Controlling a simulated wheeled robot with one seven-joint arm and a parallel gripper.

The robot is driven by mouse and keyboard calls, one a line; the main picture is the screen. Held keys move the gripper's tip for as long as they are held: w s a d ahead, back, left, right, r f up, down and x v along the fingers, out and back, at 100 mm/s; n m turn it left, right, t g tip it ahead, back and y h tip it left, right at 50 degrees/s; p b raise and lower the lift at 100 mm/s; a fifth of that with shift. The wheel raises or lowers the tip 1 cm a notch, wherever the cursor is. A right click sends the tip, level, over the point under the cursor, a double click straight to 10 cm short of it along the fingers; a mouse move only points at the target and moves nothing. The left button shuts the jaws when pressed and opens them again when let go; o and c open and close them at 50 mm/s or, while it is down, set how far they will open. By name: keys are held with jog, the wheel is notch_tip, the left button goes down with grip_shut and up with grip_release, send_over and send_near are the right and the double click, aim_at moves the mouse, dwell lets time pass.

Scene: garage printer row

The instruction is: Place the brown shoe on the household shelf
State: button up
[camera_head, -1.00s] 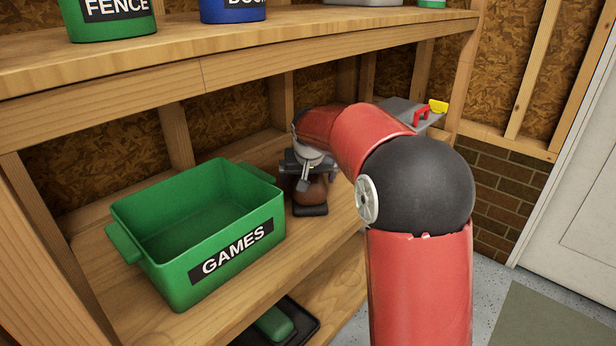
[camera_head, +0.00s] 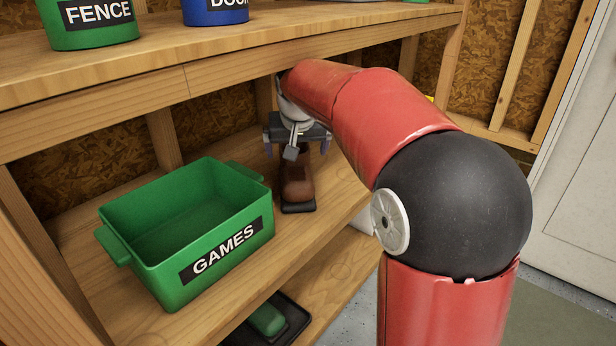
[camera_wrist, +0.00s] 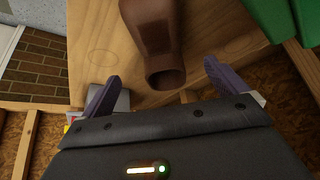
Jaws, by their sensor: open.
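The brown shoe (camera_head: 297,180) stands upright on the middle shelf board, to the right of the green GAMES bin. In the wrist view the shoe (camera_wrist: 155,35) shows its open ankle end toward my gripper. My gripper (camera_head: 297,145) is just behind and above the shoe in the head view. In the wrist view its two purple fingers (camera_wrist: 158,90) are spread wide, with nothing between them and the shoe beyond. The household shelf's middle board (camera_head: 330,195) bears the shoe. My arm hides part of the shelf's right side.
The green GAMES bin (camera_head: 185,230) stands empty left of the shoe. A dark tray with a green item (camera_head: 268,320) is on the board below. The upper board (camera_head: 230,55) with green and blue bins overhangs my gripper closely.

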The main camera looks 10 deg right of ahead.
jog(key=s, duration=1.7)
jog(key=s+f, duration=0.4)
jog(key=s, duration=0.3)
jog(key=s+f+n, duration=0.1)
jog(key=s+f, duration=0.3)
jog(key=s, duration=0.4)
jog(key=shift+s+d+n+y, duration=0.15)
jog(key=shift+d+n+y, duration=0.15)
jog(key=shift+d+y, duration=0.15)
